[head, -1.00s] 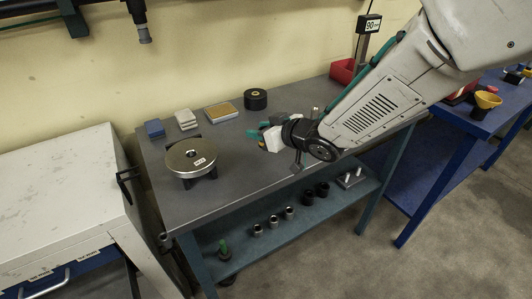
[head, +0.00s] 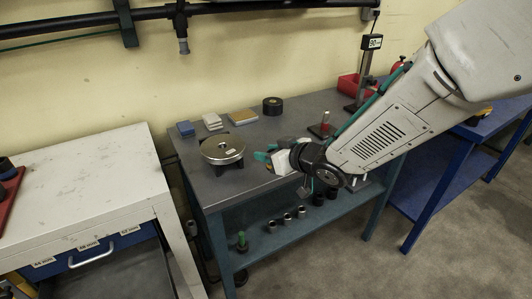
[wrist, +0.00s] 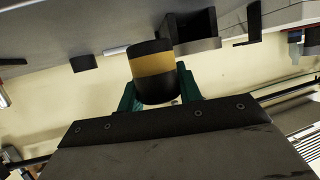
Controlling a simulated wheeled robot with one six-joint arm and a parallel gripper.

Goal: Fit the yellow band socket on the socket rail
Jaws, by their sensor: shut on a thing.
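The yellow band socket (wrist: 154,66), a black cylinder with a wide yellow band, fills the middle of the wrist view. My gripper (wrist: 160,92) is shut on it, with green fingers on both sides. In the head view my gripper (head: 268,158) is over the grey bench, right of the round metal disc; the socket is too small to make out there. On the lower shelf a row of sockets (head: 286,218) stands beside a base with light pegs (head: 357,181), partly behind my arm. I cannot tell for sure which piece is the socket rail.
The round disc (head: 222,148) stands on the grey bench (head: 240,189). Small blocks (head: 212,121) and a black roll (head: 272,106) lie along the back. A post with a red part (head: 325,127) stands behind my arm. A white cabinet (head: 85,185) is at left.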

